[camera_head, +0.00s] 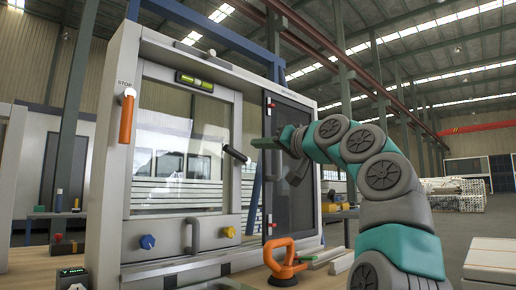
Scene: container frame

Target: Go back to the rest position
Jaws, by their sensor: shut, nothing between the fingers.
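My gripper (262,143) is at the end of my grey and teal arm, which reaches in from the right. It is raised in front of the right part of the container frame (112,150), near the dark mesh panel (290,190). It points left, toward the black handle (236,154) on the glass pane, with a small gap showing in the picture. The fingers look shut and hold nothing. They are small and seen from the side.
An orange suction lifter (285,262) and pale bars (325,258) are at the frame's foot. An orange STOP lever (127,117), a grey pull handle (193,235), a blue knob (147,242) and a yellow knob (229,232) stick out. A spirit level (195,82) sits up top.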

